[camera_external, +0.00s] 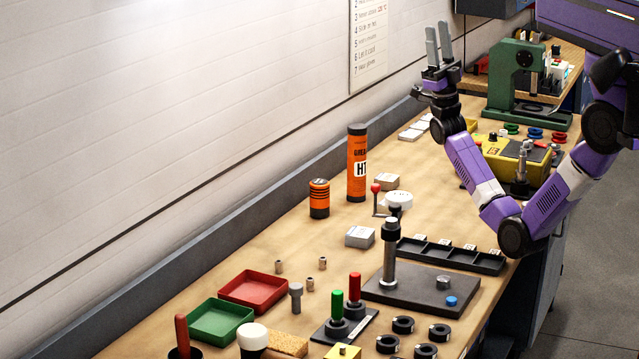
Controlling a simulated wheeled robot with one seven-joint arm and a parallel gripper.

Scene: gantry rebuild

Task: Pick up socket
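My gripper (437,32) is raised above the far part of the workbench (235,266), in front of the wall. Its two grey fingers point up and stand apart with nothing between them. No part is clearly marked as the socket. Small metal pieces that could be it are a grey stepped cylinder (296,297) right of the trays and small brass-coloured cylinders, one of them standing at the middle (323,263). A grey metal piece (443,283) sits on a dark plate. My gripper is far from all of these.
A tall orange can (357,165) and a short orange-black can (319,199) stand mid-bench. Red (254,290) and green (220,322) trays lie near the front. A dark plate (408,290) bears an upright post (390,255). A green press (515,75) stands at the back.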

